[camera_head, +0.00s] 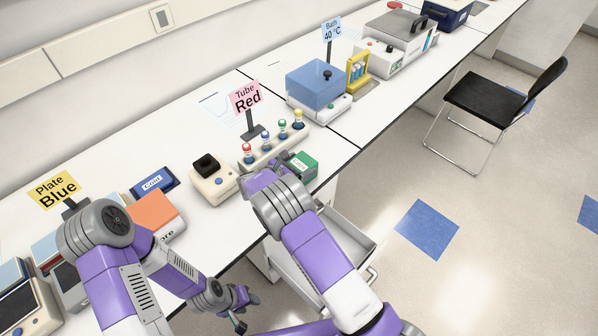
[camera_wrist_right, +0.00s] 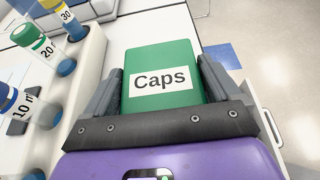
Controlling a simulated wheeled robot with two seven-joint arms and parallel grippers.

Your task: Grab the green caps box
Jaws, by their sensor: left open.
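The green caps box (camera_head: 302,165) sits on the white bench near its front edge, beside the tube rack. In the right wrist view the box (camera_wrist_right: 162,75), with its white "Caps" label, lies between the two fingers of my right gripper (camera_wrist_right: 160,88). The fingers are close along both its sides; whether they press on it I cannot tell. In the head view my right gripper (camera_head: 284,166) reaches the box from the left and hides part of it. My left gripper (camera_head: 240,309) is open and empty, low in front of the bench.
A white rack (camera_head: 272,146) with several colour-capped tubes stands close to the box, left of it in the wrist view. A small white device (camera_head: 213,182) and an orange-topped box (camera_head: 157,212) stand further left. An open drawer (camera_head: 345,245) juts out below the bench.

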